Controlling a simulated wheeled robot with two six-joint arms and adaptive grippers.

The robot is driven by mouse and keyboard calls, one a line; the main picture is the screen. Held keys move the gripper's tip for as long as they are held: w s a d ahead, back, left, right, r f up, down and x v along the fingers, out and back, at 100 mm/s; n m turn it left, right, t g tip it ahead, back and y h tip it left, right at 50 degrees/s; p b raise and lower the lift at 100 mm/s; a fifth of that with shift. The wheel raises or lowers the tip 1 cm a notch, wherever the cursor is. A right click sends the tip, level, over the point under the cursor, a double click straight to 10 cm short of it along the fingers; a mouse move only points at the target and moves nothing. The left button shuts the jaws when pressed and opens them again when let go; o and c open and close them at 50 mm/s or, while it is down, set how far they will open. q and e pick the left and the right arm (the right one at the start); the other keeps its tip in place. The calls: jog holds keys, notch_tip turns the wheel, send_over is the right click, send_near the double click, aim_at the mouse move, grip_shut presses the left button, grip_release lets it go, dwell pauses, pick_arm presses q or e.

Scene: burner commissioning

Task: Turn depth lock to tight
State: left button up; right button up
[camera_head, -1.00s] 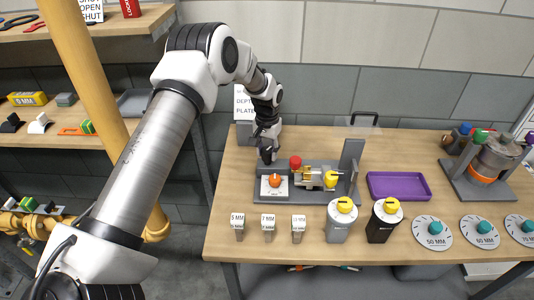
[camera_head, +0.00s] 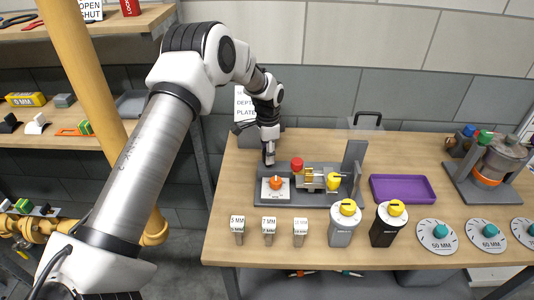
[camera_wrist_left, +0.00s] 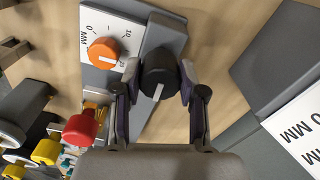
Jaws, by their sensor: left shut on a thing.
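A black round knob with a white pointer line (camera_wrist_left: 158,75), which I take for the depth lock, stands at the end of the grey fixture beside the white scale plate. My left gripper (camera_wrist_left: 157,82) is shut on this knob, with one finger on each side. In the head view my left gripper (camera_head: 269,157) is at the back left of the fixture (camera_head: 318,199) and hides the knob. The orange knob (camera_wrist_left: 103,52) sits on the scale plate next to it, outside the fingers. My right gripper is not in view.
A red knob (camera_head: 296,164) and yellow knob (camera_head: 334,182) stand on the fixture close to my gripper. A purple tray (camera_head: 402,201) lies to the right. Labelled blocks (camera_head: 269,226) and two yellow-topped canisters (camera_head: 344,224) line the front. A sign stands behind the gripper.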

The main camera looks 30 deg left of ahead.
pick_arm(q)
jog(key=shift+d+f+m, duration=0.1)
jog(key=shift+f+m, duration=0.1)
jog(key=shift+m, duration=0.4)
jog(key=o, duration=0.9)
jog(key=shift+c, duration=0.2)
jog(key=shift+o, duration=1.4)
jog(key=shift+w+d, duration=0.15)
jog(key=shift+w, duration=0.05)
notch_tip(320, 180, up, 12)
